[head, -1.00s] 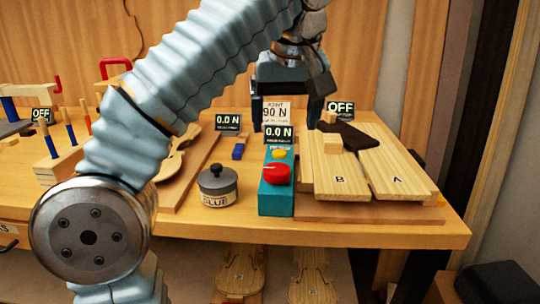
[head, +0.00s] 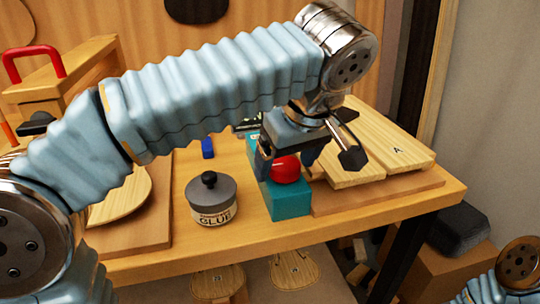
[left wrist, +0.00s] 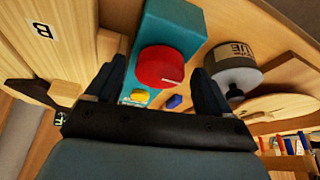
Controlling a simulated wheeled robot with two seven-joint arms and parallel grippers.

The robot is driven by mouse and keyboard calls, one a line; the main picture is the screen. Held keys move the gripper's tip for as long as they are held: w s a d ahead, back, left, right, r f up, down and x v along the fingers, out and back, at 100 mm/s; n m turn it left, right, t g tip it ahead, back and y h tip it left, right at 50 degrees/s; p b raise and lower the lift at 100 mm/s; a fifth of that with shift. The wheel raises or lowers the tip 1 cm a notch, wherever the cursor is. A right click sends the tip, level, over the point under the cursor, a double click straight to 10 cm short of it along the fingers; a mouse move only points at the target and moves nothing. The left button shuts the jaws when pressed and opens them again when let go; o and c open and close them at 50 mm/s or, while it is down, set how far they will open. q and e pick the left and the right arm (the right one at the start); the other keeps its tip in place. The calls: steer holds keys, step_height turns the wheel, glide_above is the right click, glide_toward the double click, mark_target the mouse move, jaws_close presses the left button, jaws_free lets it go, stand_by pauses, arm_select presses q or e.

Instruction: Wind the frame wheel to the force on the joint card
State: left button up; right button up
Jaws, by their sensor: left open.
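The red wheel (head: 285,169), a round knob with a pale tick mark, sits on a teal box (head: 288,202). It also shows in the left wrist view (left wrist: 160,67), with a yellow button (left wrist: 138,97) on the same box. My left gripper (head: 287,165) is open at the wheel. In the left wrist view its fingers (left wrist: 161,75) stand on either side of the wheel, with gaps at both sides. I cannot tell how far down they reach. The force readout and the card behind the box are hidden by my left arm now. My right gripper is out of view.
A glue pot (head: 212,203) stands left of the box. Wooden boards, one marked A (head: 395,150), lie close on its right on a base board. A small blue block (head: 208,148) lies behind the pot. The table's front edge is near; bare tabletop lies in front.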

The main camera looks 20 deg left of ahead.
arm_select(q)
steer(key=c, duration=1.1)
steer(key=shift+o, duration=0.2)
